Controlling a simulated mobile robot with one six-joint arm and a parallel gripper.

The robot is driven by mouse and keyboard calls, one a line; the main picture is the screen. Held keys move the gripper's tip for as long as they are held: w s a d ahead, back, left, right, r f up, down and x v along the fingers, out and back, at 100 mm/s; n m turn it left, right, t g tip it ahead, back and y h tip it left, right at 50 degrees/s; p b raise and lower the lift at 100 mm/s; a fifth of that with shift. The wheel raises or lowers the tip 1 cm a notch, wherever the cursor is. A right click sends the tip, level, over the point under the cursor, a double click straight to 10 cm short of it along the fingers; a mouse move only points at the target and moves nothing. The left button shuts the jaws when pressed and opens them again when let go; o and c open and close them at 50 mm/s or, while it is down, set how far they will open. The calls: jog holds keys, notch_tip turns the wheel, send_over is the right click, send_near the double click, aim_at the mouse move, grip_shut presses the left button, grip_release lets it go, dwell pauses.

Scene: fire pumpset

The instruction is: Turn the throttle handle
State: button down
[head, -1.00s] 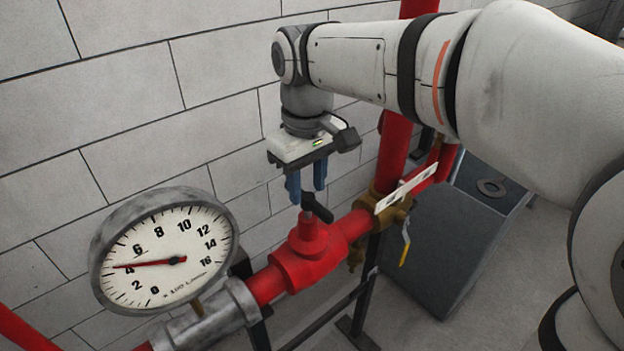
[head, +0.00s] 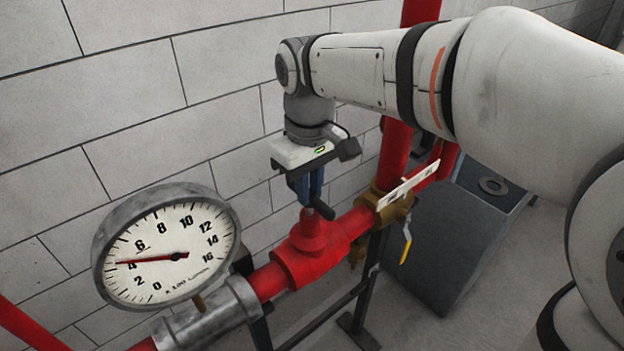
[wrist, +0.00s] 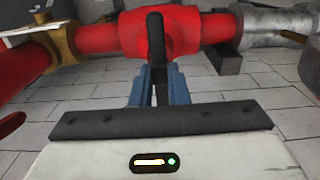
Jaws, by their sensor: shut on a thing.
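The throttle handle is a short black lever (head: 322,209) on top of the red valve body (head: 308,250) in the red pipe. It also shows in the wrist view (wrist: 156,50), upright in front of the red valve. My gripper (head: 309,194) points down over the valve, its blue fingers close together around the handle. In the wrist view the blue fingers (wrist: 160,88) lie on both sides of the black lever, shut on it.
A round pressure gauge (head: 165,250) stands left of the valve, its red needle near 4. A dark grey box (head: 450,240) stands behind. The block wall is close behind my gripper.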

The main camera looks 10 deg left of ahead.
jog(key=n, duration=0.5)
dwell(0.3)
jog(key=c, duration=1.4)
grip_release()
notch_tip(320, 180, up, 8)
jog(key=shift+f, duration=0.1)
